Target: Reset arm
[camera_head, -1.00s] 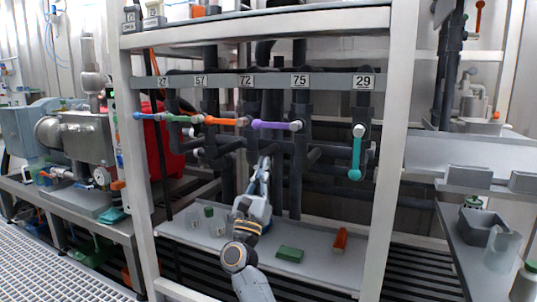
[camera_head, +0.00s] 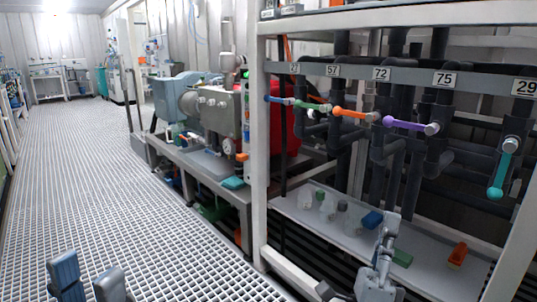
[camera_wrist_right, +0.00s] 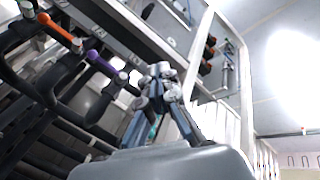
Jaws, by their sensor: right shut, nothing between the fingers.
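My right gripper (camera_head: 390,222) is low in the head view, in front of the shelf with the valves, pointing up with its fingers together and empty. It also shows in the right wrist view (camera_wrist_right: 160,70), its fingers closed, with the rack posts and valve pipes behind it. My left gripper (camera_head: 86,268) is at the bottom left of the head view, over the grated floor. Its two blue-grey fingers stand apart with nothing between them. The rest of the left arm is out of view.
Valve handles, blue, green, orange (camera_head: 350,113), purple (camera_head: 404,124) and teal (camera_head: 503,169), sit under number plates. A tray shelf (camera_head: 300,222) holds clear vessels, a blue block (camera_head: 372,219), a green block (camera_head: 402,258) and an orange-red block (camera_head: 457,254). The grated floor (camera_head: 130,180) at left is open.

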